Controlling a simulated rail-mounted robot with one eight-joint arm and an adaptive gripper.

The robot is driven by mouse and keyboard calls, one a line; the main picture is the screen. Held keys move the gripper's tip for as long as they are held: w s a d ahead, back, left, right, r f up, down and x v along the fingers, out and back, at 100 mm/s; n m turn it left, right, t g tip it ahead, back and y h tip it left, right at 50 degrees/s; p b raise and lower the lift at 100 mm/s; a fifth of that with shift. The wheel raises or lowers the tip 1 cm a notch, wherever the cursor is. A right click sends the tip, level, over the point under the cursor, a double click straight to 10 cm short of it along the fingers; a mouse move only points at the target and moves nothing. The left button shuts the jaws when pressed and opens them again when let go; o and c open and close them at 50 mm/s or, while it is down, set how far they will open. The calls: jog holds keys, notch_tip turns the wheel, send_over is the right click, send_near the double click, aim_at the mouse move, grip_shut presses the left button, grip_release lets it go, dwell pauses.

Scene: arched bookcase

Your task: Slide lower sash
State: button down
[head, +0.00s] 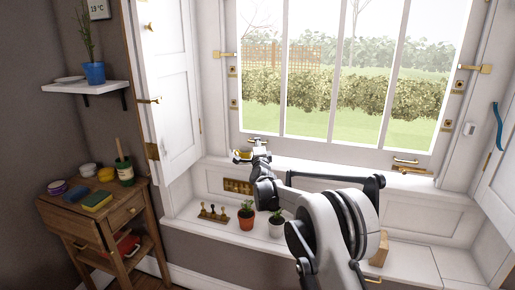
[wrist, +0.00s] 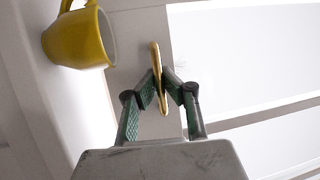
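The lower sash (head: 340,152) is a white-framed window with several tall panes. Its bottom rail sits low, close above the sill. A brass lift handle (head: 405,161) is on the right of the rail. My gripper (head: 250,152) is at the left part of the rail. In the wrist view my gripper (wrist: 161,76) has its two green-padded fingers closed in on either side of a slim brass handle (wrist: 155,52), with the tips against it. In the head view my wrist partly hides that handle.
A yellow mug (wrist: 76,38) stands close to my gripper on the left in the wrist view. Potted plants (head: 246,220) stand on the lower ledge. Brass side fittings (head: 474,68) flank the window. A wooden side table (head: 100,208) is at left, and a white shutter (head: 172,80) stands open.

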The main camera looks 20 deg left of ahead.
notch_tip(320, 180, up, 23)
jog(key=p, duration=0.8)
jog(key=c, duration=2.1)
grip_release()
jog(key=shift+s, duration=0.1)
jog(key=v, duration=1.2)
